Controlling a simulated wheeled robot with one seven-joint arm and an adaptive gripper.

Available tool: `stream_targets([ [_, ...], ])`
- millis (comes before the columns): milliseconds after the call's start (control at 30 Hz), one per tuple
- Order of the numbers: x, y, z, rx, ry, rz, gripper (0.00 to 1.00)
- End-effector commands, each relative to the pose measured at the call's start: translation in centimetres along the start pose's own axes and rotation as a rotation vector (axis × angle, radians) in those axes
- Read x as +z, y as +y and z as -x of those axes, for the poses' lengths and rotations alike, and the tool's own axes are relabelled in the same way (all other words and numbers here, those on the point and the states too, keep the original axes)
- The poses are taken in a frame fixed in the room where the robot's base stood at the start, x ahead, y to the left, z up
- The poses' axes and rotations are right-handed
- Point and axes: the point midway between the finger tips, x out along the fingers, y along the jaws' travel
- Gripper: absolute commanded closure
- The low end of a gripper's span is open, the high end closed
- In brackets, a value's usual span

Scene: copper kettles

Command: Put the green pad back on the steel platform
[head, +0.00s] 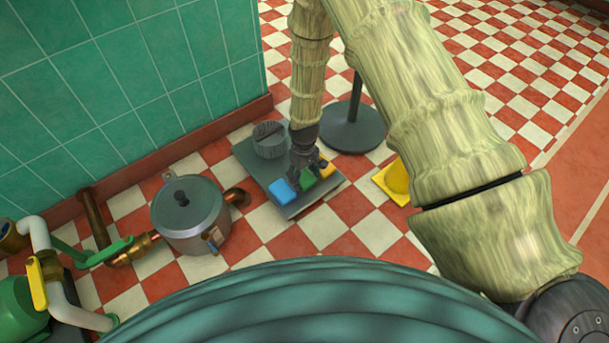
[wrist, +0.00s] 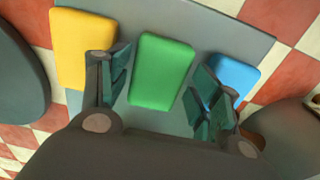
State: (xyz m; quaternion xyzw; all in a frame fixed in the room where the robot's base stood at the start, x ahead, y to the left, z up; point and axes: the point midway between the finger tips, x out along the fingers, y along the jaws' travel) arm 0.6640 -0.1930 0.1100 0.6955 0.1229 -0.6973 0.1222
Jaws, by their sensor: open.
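The green pad (head: 307,181) lies on the grey steel platform (head: 253,158), between the blue pad (head: 284,191) and the yellow pad (head: 327,168). In the wrist view the green pad (wrist: 161,72) is centred between my fingers, with the yellow pad (wrist: 82,45) to the left and the blue pad (wrist: 236,74) to the right. My gripper (head: 304,171) is open and low over the platform. In the wrist view my gripper (wrist: 162,88) has one finger on each side of the green pad, with visible gaps. The fingers partly cover the yellow and blue pads.
A dark cylinder (head: 269,140) stands at the platform's back. A steel pot (head: 190,215) with copper pipes is left of it. A round dark stand base (head: 352,130) and a yellow object (head: 395,182) are to the right. A green tiled wall (head: 130,80) rises at the back left.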

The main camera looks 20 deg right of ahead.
Motion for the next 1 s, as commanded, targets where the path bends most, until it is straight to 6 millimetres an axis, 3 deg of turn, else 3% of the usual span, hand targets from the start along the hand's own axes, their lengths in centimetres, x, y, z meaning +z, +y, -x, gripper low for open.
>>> stream_targets([
  [33, -0.1, 0.0, 1.3, 0.0, 0.001, 0.0, 0.36],
  [300, -0.1, 0.0, 5.9, 0.001, 0.002, 0.0, 0.36],
  [600, -0.1, 0.0, 9.9, 0.001, 0.002, 0.0, 0.36],
  [800, 0.0, 0.0, 10.8, 0.0, 0.001, 0.0, 0.36],
  [1000, 0.6, -0.2, 10.4, -0.002, -0.001, -0.006, 0.36],
])
